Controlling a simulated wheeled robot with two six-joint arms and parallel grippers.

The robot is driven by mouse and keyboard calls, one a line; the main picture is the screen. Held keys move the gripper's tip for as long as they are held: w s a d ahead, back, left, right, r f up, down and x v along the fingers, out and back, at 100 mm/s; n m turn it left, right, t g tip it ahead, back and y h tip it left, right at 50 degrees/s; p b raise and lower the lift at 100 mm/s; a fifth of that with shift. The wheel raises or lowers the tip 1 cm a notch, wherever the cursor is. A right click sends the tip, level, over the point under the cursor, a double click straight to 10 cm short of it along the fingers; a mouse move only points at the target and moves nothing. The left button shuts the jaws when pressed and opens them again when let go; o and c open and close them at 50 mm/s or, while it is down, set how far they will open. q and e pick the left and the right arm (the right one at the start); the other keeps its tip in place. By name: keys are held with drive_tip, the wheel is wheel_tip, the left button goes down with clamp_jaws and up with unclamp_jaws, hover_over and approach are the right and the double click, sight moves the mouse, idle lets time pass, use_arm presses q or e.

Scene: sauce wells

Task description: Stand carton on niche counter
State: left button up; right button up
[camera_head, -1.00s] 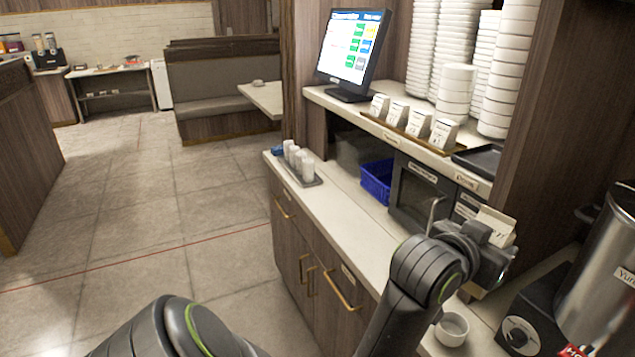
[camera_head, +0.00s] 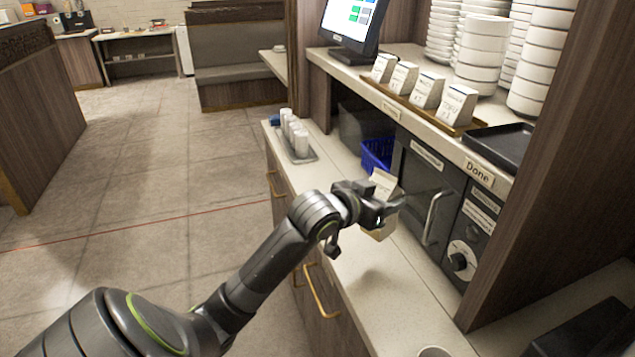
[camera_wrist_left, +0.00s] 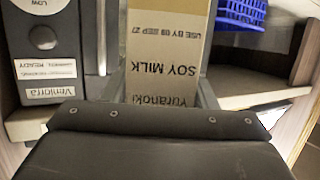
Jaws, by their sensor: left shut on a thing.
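My left gripper (camera_head: 384,208) is shut on a carton (camera_head: 383,184) with a pale gabled top, in front of the dark appliance in the niche. In the left wrist view the carton (camera_wrist_left: 165,60) reads "SOY MILK" and lies between the fingers. Its top shows above the gripper and its lower part below it. The niche counter (camera_head: 390,285) is the pale worktop under the shelf. I cannot tell whether the carton's base touches it. My right gripper is not in view.
A blue basket (camera_head: 376,153) stands in the niche behind the carton. A tray of white cups (camera_head: 296,152) is at the counter's far end. The appliance (camera_head: 425,195) with a handle borders the right side.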

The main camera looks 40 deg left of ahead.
use_arm(q)
drive_tip(key=f, duration=0.5)
drive_tip(key=shift+w+a+f, duration=0.15)
drive_tip(key=shift+w, duration=0.1)
drive_tip(key=shift+f, duration=2.45)
drive_tip(key=shift+f, duration=0.15)
drive_tip(key=o, duration=1.3)
drive_tip(key=shift+o, duration=0.2)
drive_tip(key=shift+s, duration=0.2)
drive_tip(key=v, duration=1.1)
drive_tip(key=shift+s+r, duration=0.25)
drive_tip(key=shift+s, duration=0.1)
